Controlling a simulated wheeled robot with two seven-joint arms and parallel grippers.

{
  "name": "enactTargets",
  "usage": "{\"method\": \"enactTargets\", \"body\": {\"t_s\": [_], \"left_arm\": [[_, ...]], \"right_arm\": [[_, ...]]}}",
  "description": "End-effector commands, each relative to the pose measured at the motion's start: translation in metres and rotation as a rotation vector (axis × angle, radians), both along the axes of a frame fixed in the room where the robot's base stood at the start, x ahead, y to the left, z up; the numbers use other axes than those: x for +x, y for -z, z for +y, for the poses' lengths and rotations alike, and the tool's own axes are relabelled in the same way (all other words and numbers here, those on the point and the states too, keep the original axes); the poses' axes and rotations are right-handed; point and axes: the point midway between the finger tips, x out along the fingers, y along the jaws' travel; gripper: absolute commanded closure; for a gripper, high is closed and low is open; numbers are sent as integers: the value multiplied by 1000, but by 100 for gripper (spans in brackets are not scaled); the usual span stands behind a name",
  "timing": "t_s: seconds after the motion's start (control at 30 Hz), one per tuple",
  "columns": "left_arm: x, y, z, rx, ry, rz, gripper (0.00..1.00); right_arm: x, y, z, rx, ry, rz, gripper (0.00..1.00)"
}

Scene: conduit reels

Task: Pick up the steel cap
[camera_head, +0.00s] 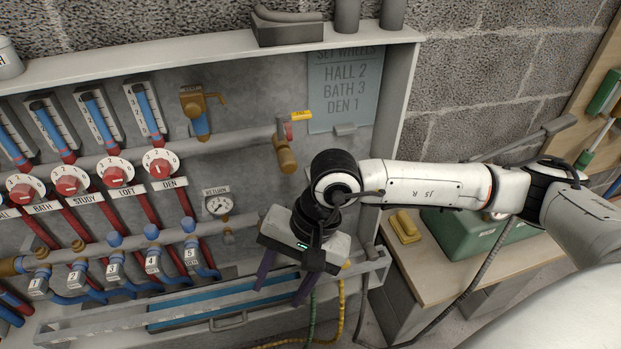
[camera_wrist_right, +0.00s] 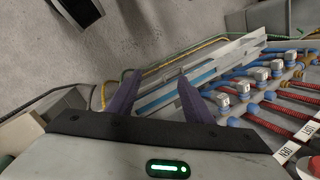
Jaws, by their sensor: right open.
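I cannot make out a steel cap in either view; it may be hidden or too small to tell. My right gripper (camera_head: 279,294) points down in front of the lower right part of the wall cabinet, over its bottom rail. Its two purple fingers are apart with nothing between them. The fingers of the right gripper (camera_wrist_right: 158,76) also show in the right wrist view, spread in front of the rail and the blue strip. My left gripper is not in view.
The open cabinet (camera_head: 402,110) holds red dials, blue and red pipes, a pressure gauge (camera_head: 219,205) and numbered valve actuators (camera_head: 153,262). A ledge (camera_head: 92,326) runs along its bottom. A bench (camera_head: 433,270) with a green case (camera_head: 470,238) and yellow object (camera_head: 404,226) stands right. Hoses hang below.

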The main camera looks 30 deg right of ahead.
Motion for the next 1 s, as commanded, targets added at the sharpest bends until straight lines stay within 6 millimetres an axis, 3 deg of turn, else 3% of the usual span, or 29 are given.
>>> {"method": "enactTargets", "body": {"t_s": [0.03,0.1,0.2,0.3,0.7,1.0], "left_arm": [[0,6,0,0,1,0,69],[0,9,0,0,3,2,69],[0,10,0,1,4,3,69],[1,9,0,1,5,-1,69],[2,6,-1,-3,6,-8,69],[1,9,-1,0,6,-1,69]], "right_arm": [[24,1,-42,-155,-44,-101,53],[47,-6,-89,-334,-89,-194,53],[66,-21,-134,-507,-119,-265,53],[77,-31,-158,-595,-130,-296,53],[132,-35,-195,-617,-131,-303,53],[155,-34,-209,-615,-130,-302,53]]}}
